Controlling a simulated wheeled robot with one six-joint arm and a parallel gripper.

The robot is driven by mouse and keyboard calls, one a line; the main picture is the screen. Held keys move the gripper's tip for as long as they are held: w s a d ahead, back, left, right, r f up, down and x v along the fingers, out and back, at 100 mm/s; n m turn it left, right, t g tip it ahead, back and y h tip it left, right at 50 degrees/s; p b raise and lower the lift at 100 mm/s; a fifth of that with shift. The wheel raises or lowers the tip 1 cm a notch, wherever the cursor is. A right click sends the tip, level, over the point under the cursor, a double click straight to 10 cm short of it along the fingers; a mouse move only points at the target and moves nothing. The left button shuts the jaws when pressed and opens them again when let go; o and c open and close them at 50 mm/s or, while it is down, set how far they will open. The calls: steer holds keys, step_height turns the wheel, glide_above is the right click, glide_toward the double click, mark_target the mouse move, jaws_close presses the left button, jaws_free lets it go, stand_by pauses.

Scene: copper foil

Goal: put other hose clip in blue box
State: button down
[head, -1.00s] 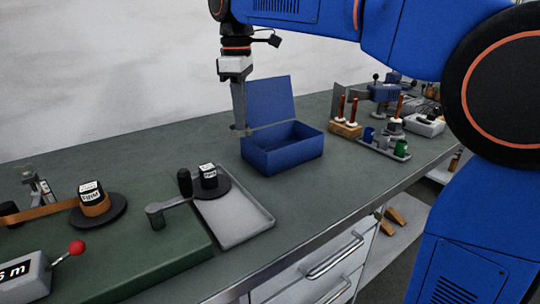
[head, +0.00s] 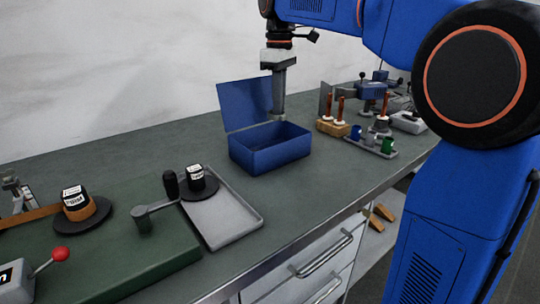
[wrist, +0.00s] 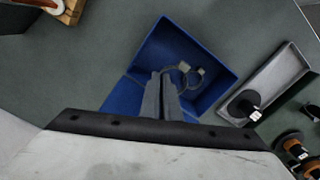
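The blue box (head: 268,158) stands on the bench with its lid up at the back. My gripper (head: 279,116) points down over the box's back part, its fingertips around rim height. In the wrist view the gripper's two fingers (wrist: 162,78) are close together over the box (wrist: 218,92). A thin ring-shaped hose clip (wrist: 185,72) with small grey blocks shows beside the fingertips. I cannot tell whether it lies in the box or is held, nor whether one clip or two show there.
A grey tray (head: 232,226) holding a round black-based piece lies left of the box. A green board (head: 95,245) with a crank is further left. A wooden block with upright tools (head: 333,128) and a loaded rack (head: 372,147) stand to the right. Bench before the box is clear.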

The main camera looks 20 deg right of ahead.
steer(key=shift+w+d+f, duration=0.1)
steer(key=shift+d+f, duration=0.2)
steer(key=shift+f, duration=1.35)
steer(key=shift+d+f, duration=0.3)
steer(key=shift+f, duration=1.35)
steer(key=shift+w+d+f, duration=0.1)
steer(key=shift+d+f, duration=0.2)
steer(key=shift+f, duration=1.35)
steer(key=shift+f, duration=0.1)
steer(key=c, duration=2.3)
jaws_free()
step_height(320, 180, up, 12)
